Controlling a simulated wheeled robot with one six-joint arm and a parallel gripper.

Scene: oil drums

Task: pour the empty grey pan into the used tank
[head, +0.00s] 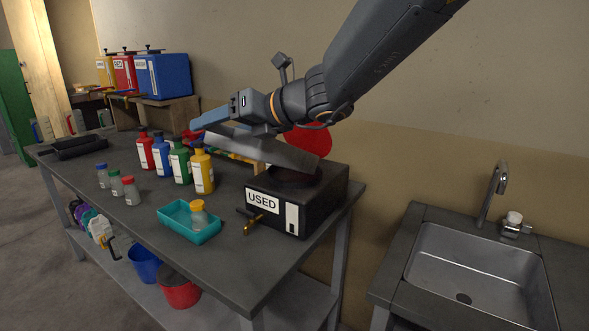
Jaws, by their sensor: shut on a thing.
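The used tank (270,213) is a black box with a white "USED" label and a brass tap, standing at the right end of the bench. Its dark round opening (293,177) shows on top. A grey pan (265,148) is tilted above it, with its lower right end over the opening. My gripper (238,128) is shut on the pan at its upper left side; the fingertips are partly hidden. The inside of the pan cannot be seen, and no liquid is visible falling from it. A red disc (309,139) stands upright behind the tank.
Red, blue, green and yellow bottles (201,171) stand left of the tank. A teal tray (188,222) holds a yellow-capped jar in front. Small jars (131,191) and a black tray (80,147) are farther left. Drums (163,76) stand behind; a sink (478,270) is right.

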